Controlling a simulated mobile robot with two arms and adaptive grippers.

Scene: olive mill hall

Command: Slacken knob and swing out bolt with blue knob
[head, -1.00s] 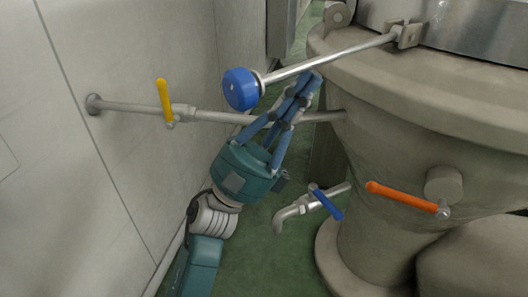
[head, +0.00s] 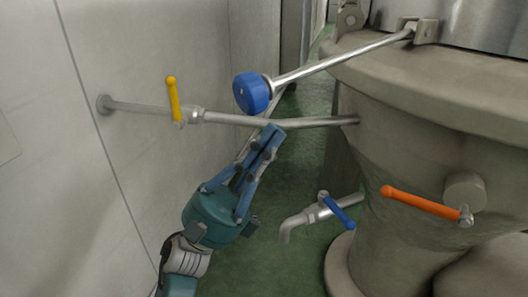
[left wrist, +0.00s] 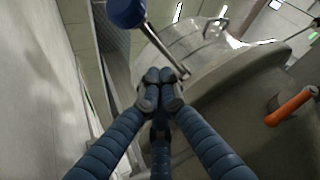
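The blue knob (head: 251,93) sits on the free end of a metal swing bolt (head: 340,58), which sticks out from a bracket (head: 426,30) on the vessel rim toward the wall. In the left wrist view the knob (left wrist: 126,12) is at the top, with its bolt (left wrist: 165,50) running down right. My left gripper (head: 272,136) is below the knob, apart from it. Its fingers are together and nothing shows between them; in the left wrist view the fingertips (left wrist: 159,76) meet in the middle. My right gripper is not in view.
A horizontal pipe (head: 285,122) with a yellow lever (head: 174,98) runs from wall to vessel just by my left fingertips. A tap with a blue lever (head: 338,212) and an orange lever (head: 420,202) are on the vessel (head: 400,140). Green floor (head: 290,265) lies between wall and vessel.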

